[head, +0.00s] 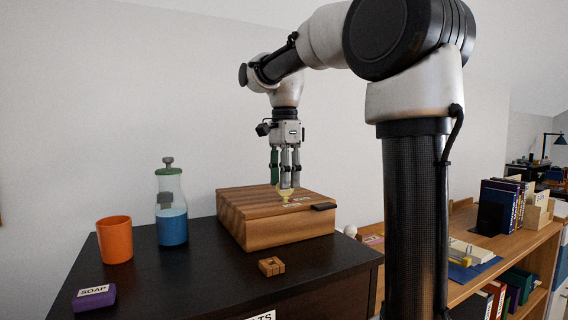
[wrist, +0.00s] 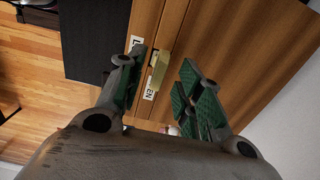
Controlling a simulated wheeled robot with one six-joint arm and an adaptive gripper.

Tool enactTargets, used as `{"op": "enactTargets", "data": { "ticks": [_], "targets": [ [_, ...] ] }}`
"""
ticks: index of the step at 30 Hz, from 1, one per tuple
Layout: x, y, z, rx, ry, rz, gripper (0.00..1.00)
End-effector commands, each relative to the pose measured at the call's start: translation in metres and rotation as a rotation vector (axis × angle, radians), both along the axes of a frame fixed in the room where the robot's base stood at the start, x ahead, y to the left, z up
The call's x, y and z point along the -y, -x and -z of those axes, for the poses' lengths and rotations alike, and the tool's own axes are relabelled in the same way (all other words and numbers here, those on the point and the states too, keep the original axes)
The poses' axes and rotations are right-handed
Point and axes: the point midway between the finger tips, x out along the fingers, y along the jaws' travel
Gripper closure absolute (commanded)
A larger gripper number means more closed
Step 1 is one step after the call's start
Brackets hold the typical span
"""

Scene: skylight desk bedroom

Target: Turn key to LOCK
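A wooden box (head: 240,212) stands on the black cabinet; its wood also fills much of the wrist view (wrist: 245,45). A brass-yellow key (head: 284,194) sits on the box top near white labels (head: 300,199). In the wrist view the key (wrist: 158,72) lies between my two fingers, beside a label starting with "L" (wrist: 137,44) and one ending in "EN" (wrist: 149,94). My gripper (head: 285,184) points down just above the box top. It is open, with its green-padded fingers (wrist: 158,86) on either side of the key and visible gaps. Which label the key is turned to is unclear.
On the black cabinet top (head: 190,285) stand an orange cup (head: 114,240), a blue-filled bottle (head: 172,225), a purple soap block (head: 93,298) and a small wooden piece (head: 271,266). A dark latch-like piece (head: 323,207) sits at the box's edge. Bookshelves (head: 500,250) stand right.

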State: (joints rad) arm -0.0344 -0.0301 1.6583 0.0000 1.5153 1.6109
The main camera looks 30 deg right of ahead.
Motion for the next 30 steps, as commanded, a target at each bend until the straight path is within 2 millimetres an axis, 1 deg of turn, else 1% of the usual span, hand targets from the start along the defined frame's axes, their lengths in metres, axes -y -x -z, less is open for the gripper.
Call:
{"op": "enactTargets", "data": {
  "ticks": [3, 6, 10, 17, 21, 23, 28, 30],
  "targets": [
    [0.0, 0.0, 0.017, -0.001, 0.0, -0.001, 0.64],
    [0.0, 0.0, 0.027, 0.0, 0.0, -0.001, 0.64],
    [0.0, 0.0, 0.033, 0.001, 0.0, -0.001, 0.64],
    [0.0, 0.0, 0.033, 0.002, 0.0, -0.002, 0.64],
    [0.0, 0.0, 0.033, 0.002, 0.0, -0.002, 0.9],
    [0.0, 0.0, 0.033, 0.002, 0.0, -0.002, 1.0],
    [0.0, 0.0, 0.033, 0.002, 0.0, 0.003, 1.0],
    [0.0, 0.0, 0.033, 0.002, 0.0, 0.052, 1.0]
  ]
}}
